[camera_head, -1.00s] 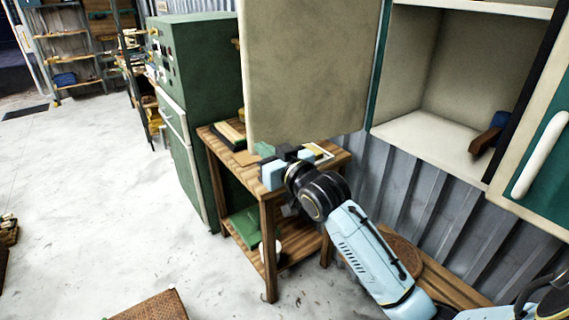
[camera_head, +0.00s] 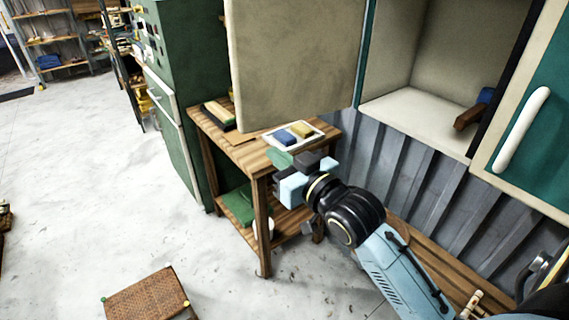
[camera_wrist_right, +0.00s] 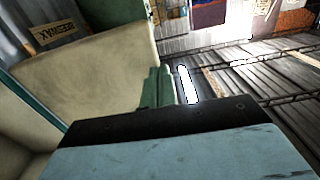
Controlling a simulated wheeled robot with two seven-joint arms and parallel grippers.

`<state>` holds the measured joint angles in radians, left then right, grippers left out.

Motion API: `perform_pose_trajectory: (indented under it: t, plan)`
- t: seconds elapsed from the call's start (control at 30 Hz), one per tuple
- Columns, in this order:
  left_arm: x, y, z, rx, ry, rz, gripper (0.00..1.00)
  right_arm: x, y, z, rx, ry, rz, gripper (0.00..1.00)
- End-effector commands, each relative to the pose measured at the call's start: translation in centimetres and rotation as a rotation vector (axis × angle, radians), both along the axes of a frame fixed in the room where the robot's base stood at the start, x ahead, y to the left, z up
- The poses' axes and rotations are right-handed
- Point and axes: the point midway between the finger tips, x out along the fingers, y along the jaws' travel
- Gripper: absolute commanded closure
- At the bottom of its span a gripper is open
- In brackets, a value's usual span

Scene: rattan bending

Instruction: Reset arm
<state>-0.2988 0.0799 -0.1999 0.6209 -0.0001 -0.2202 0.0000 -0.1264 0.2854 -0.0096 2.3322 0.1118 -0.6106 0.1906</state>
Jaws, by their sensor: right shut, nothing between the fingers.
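My right arm comes in from the lower right in the head view. Its gripper (camera_head: 279,158) is in front of the small wooden table, near the table's front right corner, below the open cabinet door (camera_head: 293,65). The gripper's green fingers (camera_wrist_right: 158,86) are together and empty in the right wrist view, with the beige door panel (camera_wrist_right: 95,80) to their left. My left gripper is not in view.
The wooden table (camera_head: 262,180) holds a white tray (camera_head: 318,130) with a blue and a yellow block. The wall cabinet (camera_head: 420,105) stands open, with a brown object (camera_head: 470,115) inside. A woven box (camera_head: 150,292) is on the floor. Clear floor lies left.

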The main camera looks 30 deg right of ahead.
Motion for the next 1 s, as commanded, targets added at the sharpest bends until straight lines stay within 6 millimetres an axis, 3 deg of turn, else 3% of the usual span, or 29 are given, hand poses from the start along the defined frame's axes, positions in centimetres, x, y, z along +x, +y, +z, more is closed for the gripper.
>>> perform_pose_trajectory:
  t: [0.13, 0.37, 0.47, 0.53, 0.67, 0.77, 0.87, 1.0]
  plan:
    - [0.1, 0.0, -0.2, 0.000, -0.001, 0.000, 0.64, -1.5, 0.1, -0.1, 0.000, 0.001, 0.000, 1.00]
    - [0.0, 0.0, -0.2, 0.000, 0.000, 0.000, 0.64, -1.9, 0.1, 0.0, 0.000, 0.001, -0.001, 1.00]
    - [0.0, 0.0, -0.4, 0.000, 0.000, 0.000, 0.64, -1.6, 0.0, -1.2, -0.001, 0.021, -0.005, 1.00]
    - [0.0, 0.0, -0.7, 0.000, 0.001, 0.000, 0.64, -1.0, -0.3, -3.7, -0.003, 0.063, -0.014, 1.00]
    - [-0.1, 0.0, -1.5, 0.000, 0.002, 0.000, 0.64, 0.2, -0.9, -11.9, -0.013, 0.197, -0.036, 1.00]
    - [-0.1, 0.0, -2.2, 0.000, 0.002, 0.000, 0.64, 0.3, -1.4, -19.7, -0.026, 0.322, -0.052, 1.00]
    - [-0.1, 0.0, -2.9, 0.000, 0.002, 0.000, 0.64, -0.7, -1.6, -27.3, -0.042, 0.445, -0.062, 1.00]
    - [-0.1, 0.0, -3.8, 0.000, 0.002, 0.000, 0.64, -3.8, -1.6, -37.6, -0.069, 0.617, -0.066, 1.00]
